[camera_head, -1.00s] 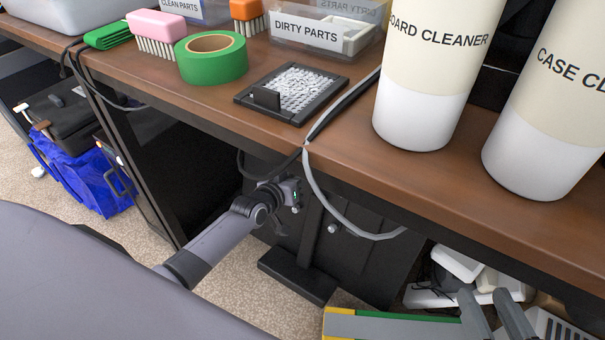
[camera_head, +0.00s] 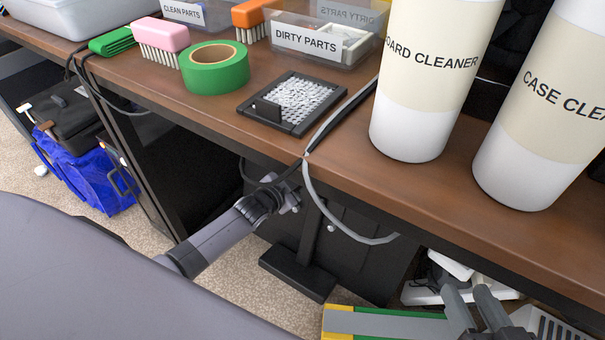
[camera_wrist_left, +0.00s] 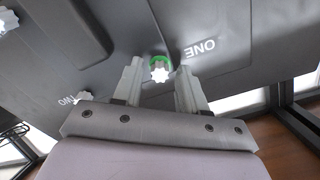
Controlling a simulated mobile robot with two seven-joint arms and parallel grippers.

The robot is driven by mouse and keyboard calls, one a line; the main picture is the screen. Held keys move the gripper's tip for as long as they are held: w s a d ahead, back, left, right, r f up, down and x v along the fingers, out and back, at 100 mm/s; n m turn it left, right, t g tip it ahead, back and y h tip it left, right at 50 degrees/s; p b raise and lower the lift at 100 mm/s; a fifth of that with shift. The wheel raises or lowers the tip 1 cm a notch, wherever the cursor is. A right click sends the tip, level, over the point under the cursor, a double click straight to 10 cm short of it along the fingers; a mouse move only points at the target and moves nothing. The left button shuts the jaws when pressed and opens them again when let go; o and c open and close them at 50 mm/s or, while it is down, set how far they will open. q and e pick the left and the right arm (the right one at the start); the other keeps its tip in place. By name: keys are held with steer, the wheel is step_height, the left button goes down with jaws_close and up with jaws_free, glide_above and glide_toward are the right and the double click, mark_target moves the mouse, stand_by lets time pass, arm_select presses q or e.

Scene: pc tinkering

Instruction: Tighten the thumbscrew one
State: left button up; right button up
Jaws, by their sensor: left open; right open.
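In the left wrist view, thumbscrew one (camera_wrist_left: 160,73) is a small white knurled knob with a green ring, on a grey panel (camera_wrist_left: 105,66). The label "ONE" (camera_wrist_left: 200,47) reads upside down beside it. My left gripper (camera_wrist_left: 158,66) is open, with one finger on each side of the knob; I cannot tell whether they touch it. In the head view my left gripper (camera_head: 288,195) is under the desk edge. My right gripper (camera_head: 472,300) is open and empty at the bottom right.
The wooden desk (camera_head: 330,165) runs above my left arm. Cables (camera_head: 325,215) hang over its edge close to my left gripper. Tape (camera_head: 215,68), a black framed part (camera_head: 291,101), a dirty parts box (camera_head: 320,45) and two cleaner bottles (camera_head: 415,120) stand on it.

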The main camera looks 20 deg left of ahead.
arm_select(q)
steer(key=p+v, duration=0.5)
steer(key=v, duration=0.1)
arm_select(e)
step_height(320, 180, up, 6)
steer(key=shift+f, duration=0.1)
arm_select(q)
steer(key=d+p+v, duration=0.1)
steer(key=p+v, duration=0.2)
steer(key=v, duration=0.4)
steer(key=shift+a+p, duration=0.35)
steer(key=shift+a, duration=0.15)
arm_select(e)
steer(key=shift+g+h, duration=0.7)
steer(key=shift+g, duration=0.2)
steer(key=shift+s+d+f, duration=0.1)
steer(key=shift+d+f, duration=0.1)
steer(key=shift+f, duration=0.55)
steer(key=shift+s+d+f, duration=0.1)
steer(key=shift+d+f, duration=0.05)
steer(key=shift+f, duration=0.6)
steer(key=shift+s+d+f, duration=0.1)
steer(key=shift+d+f, duration=0.1)
steer(key=shift+f, duration=0.55)
